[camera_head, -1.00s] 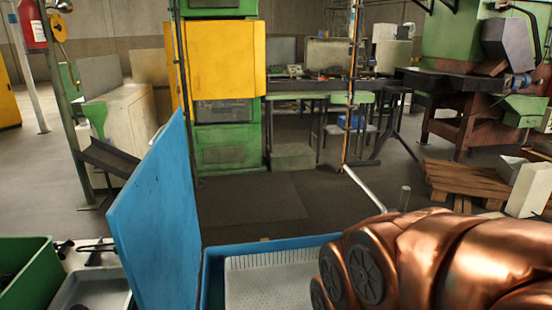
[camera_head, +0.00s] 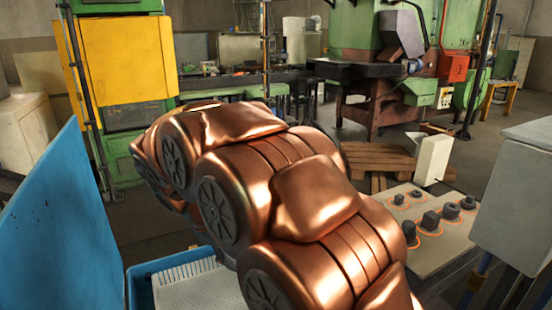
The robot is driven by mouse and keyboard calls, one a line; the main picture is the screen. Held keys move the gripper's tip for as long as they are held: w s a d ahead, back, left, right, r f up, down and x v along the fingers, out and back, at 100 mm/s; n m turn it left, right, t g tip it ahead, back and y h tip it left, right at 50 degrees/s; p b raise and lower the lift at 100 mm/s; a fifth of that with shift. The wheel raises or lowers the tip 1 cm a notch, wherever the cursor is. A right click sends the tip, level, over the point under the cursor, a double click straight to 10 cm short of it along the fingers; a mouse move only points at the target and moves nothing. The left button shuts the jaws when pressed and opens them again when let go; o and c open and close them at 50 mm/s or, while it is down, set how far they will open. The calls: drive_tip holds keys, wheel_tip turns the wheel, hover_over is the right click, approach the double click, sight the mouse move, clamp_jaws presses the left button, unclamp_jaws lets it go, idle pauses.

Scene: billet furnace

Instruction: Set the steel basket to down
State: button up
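The steel basket looks to be the light grey perforated tray (camera_head: 205,288) inside a blue tank (camera_head: 139,287) at the bottom left of the head view. Only its far left part shows, and my copper-coloured arm covers the rest. I cannot tell whether the basket is raised or lowered. The tank's blue lid (camera_head: 60,230) stands upright on the left. My arm crosses the middle of the view from the lower right to the upper left. My gripper is not visible.
A control panel (camera_head: 425,228) with several dark knobs is at the right, beside a grey cabinet (camera_head: 517,190). Wooden pallets (camera_head: 375,158) lie on the floor behind. A green and yellow machine (camera_head: 118,65) stands at the back left. Some floor is free between them.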

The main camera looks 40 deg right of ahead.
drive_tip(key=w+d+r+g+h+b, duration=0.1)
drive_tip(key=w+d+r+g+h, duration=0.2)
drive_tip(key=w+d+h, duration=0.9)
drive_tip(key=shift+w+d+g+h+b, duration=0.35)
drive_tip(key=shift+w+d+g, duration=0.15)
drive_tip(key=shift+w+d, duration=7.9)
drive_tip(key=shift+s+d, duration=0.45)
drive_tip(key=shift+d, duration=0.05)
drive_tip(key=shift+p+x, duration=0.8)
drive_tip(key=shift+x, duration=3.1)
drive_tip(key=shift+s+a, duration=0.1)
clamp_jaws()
